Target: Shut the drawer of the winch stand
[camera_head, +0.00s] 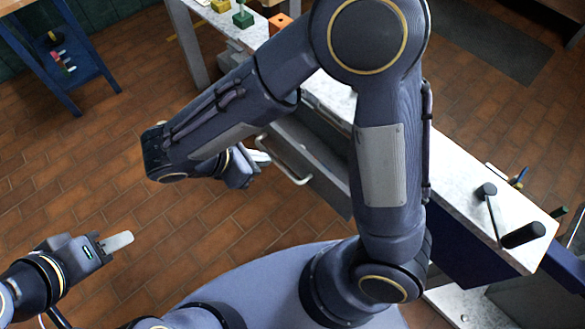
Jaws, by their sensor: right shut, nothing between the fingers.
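The winch stand (500,222) has a pale speckled top and runs diagonally down the right side. Its grey drawer (318,165) juts out on the left side of the stand, with a pale bar handle (287,168) on its front. My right arm crosses in front and hides part of the drawer and stand, so how far it is open is hard to judge. My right gripper (260,157) is shut and empty, close beside the handle; contact cannot be told. My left gripper (119,241) is over the floor at lower left, seen side-on, its finger opening unclear.
A crank with a black grip (522,235) stands on the near end of the top. A blue table (75,62) is at upper left. The tiled floor at left is clear.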

